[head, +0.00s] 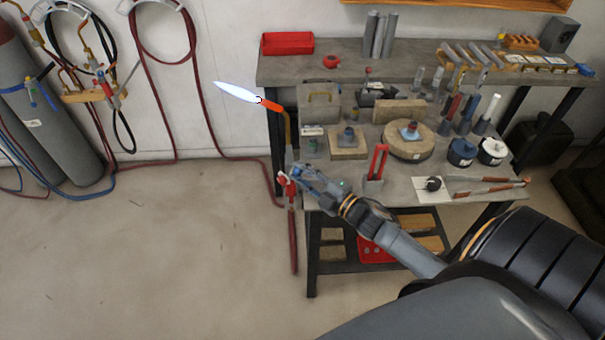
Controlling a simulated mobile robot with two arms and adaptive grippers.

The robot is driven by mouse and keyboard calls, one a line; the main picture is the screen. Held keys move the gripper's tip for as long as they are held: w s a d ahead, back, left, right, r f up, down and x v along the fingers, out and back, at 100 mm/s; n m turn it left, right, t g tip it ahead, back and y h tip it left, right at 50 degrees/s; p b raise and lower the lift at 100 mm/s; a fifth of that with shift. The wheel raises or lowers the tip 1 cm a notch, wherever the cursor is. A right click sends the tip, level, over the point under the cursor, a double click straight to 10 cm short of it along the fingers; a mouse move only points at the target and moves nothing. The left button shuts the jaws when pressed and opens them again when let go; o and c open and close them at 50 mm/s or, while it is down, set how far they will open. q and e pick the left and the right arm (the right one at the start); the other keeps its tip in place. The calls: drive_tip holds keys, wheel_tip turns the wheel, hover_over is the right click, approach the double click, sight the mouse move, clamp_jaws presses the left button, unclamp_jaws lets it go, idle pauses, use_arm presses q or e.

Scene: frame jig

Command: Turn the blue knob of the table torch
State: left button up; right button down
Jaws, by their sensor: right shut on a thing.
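The table torch (287,140) stands at the left edge of the workbench, with a brass neck and an orange-red tip. A long blue-white flame (236,93) burns from the tip toward the upper left. A red knob (284,180) shows low on the torch body. My right gripper (298,174) reaches in from the lower right and is shut at the torch's valve part, beside the red knob. The blue knob is mostly covered by the fingers; only a little blue shows there. My left gripper is not in view.
The workbench (400,187) holds blocks, a round brick plate, a red-handled tool (376,162), cups and tongs (487,186) right of my gripper. A red hose (293,240) hangs below the torch. Gas cylinders (40,110) stand at the left wall. The floor at left is clear.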

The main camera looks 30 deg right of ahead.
drive_tip(key=c, duration=1.1)
unclamp_jaws()
drive_tip(key=shift+c, duration=0.2)
drive_tip(key=v, duration=1.2)
drive_tip(key=shift+r, duration=0.1)
